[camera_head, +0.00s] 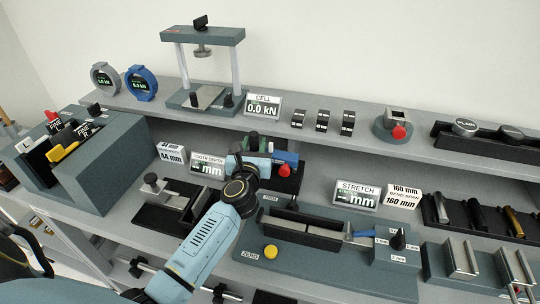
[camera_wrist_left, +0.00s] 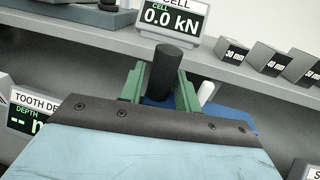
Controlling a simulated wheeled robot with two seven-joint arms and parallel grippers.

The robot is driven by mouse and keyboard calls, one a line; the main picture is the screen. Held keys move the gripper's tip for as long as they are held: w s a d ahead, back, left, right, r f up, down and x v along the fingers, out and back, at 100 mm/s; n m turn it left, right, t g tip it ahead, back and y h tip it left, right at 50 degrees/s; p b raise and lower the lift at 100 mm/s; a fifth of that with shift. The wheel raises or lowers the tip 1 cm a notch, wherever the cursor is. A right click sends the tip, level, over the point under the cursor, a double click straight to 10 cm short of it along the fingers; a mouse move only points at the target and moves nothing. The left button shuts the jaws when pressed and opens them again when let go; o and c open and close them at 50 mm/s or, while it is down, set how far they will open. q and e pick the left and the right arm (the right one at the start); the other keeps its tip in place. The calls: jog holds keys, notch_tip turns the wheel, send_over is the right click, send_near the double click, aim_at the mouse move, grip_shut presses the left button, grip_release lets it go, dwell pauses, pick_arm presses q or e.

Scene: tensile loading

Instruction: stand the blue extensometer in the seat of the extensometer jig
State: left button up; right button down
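The blue extensometer (camera_head: 233,164) is largely hidden behind my left gripper in the head view. Its blue body (camera_wrist_left: 228,116) shows beyond the gripper in the left wrist view. A black upright handle (camera_wrist_left: 163,75) stands between the green fingers of my left gripper (camera_wrist_left: 160,88), which appear closed on it. In the head view my left gripper (camera_head: 252,148) is over the middle of the lower shelf. A dark base with a red knob (camera_head: 285,170) lies just right of the gripper; I cannot tell whether the extensometer touches it. My right gripper is not in view.
The tooth depth display (camera_head: 208,167) stands close left of the gripper and the stretch display (camera_head: 356,196) to the right. A long bench fixture (camera_head: 330,262) with a yellow button lies in front. The upper shelf edge (camera_head: 340,145) runs close behind.

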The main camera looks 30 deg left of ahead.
pick_arm(q)
jog(key=shift+c, duration=0.2)
grip_shut()
jog(key=shift+r, duration=0.2)
